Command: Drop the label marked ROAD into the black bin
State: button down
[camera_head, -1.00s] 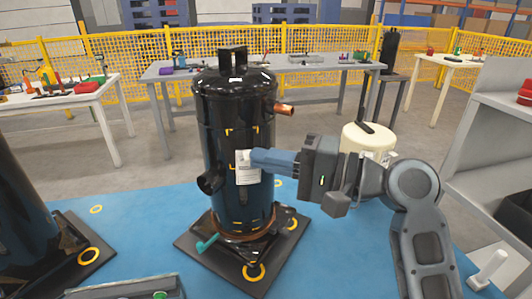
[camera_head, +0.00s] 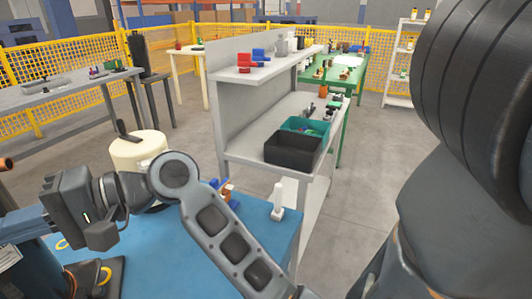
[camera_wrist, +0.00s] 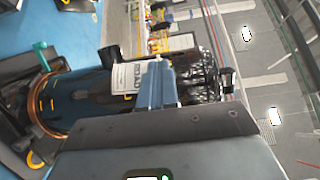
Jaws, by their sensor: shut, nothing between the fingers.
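A white label (camera_wrist: 128,76) is on the side of the black compressor (camera_wrist: 85,97) in the wrist view; its print is too small to read. Part of the label also shows at the left edge of the head view (camera_head: 8,258). My gripper (camera_wrist: 153,80) has its blue fingers shut, right beside the label, with nothing visibly held between them. In the head view, the fingers run out past the left edge. The black bin (camera_head: 293,151) stands on the lower shelf of a grey rack, right of the middle.
The grey rack (camera_head: 232,130) has an upper shelf with red and blue parts above the bin. A teal bin (camera_head: 306,125) stands behind the black one. A cream tank (camera_head: 136,150) is beyond my arm. The blue table (camera_head: 190,262) has a white upright part at its corner.

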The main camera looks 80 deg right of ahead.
aim_at(316, 158)
jog(key=z, duration=1.85)
jog(key=j+z, duration=0.35)
jog(key=k+j+z, duration=0.1)
jog(key=j+z, duration=0.25)
jog(key=k+j+z, duration=0.15)
jog(key=z, duration=0.2)
jog(key=j, duration=0.1)
